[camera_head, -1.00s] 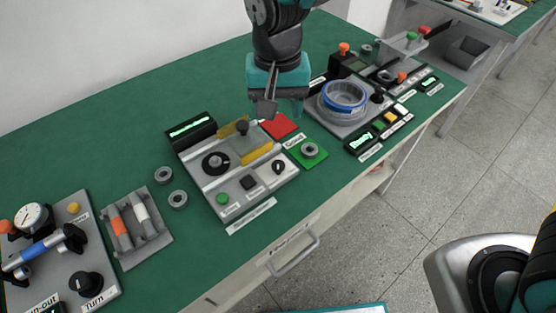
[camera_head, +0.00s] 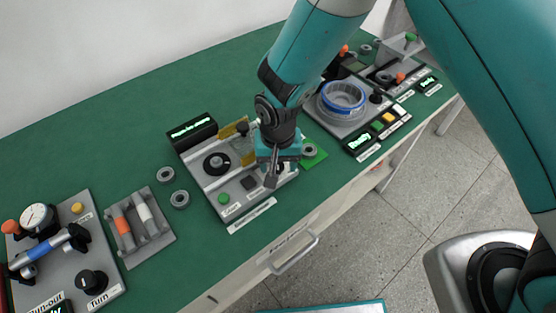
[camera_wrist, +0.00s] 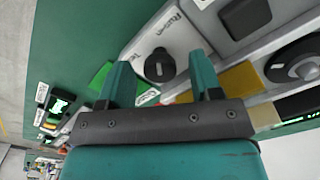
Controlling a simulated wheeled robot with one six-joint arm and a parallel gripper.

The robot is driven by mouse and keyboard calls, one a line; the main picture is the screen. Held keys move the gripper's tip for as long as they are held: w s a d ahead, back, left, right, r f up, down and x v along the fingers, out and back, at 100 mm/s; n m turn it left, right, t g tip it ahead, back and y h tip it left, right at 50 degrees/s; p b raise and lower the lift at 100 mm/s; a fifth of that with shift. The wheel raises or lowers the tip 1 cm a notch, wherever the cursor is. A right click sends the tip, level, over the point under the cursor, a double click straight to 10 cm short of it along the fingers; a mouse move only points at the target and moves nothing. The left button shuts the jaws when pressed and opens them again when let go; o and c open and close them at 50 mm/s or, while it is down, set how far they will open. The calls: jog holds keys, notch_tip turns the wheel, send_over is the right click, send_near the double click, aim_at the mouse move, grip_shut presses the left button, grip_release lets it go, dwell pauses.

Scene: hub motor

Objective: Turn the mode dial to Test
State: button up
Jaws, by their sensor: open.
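The mode dial (camera_wrist: 160,66) is a small black knob with a pale pointer line on a white plate (camera_wrist: 178,37). A label beginning "R" is printed near it; the rest is hard to read. In the head view my gripper (camera_head: 271,181) hangs over the front right of the grey panel (camera_head: 207,180) and mostly hides this dial. In the wrist view my gripper (camera_wrist: 162,76) is open and empty, pointing at the dial, with one teal finger on either side of it in the picture. I see no contact, and the height gap is unclear.
A larger black dial (camera_head: 216,163), a green button (camera_head: 224,198) and a dark square button (camera_head: 249,183) share the panel. A lit display (camera_head: 191,132) stands behind. A green pad (camera_head: 314,155) lies right. Two grey rings (camera_head: 180,199) lie left on the green table.

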jog(key=c, duration=0.9)
jog(key=shift+n, duration=0.3)
jog(key=n, duration=0.3)
jog(key=shift+n, duration=0.4)
jog(key=n, duration=0.3)
jog(key=shift+n+b, duration=0.3)
jog(key=shift+b, duration=0.05)
jog(key=n, duration=0.4)
jog(key=shift+n, duration=1.9)
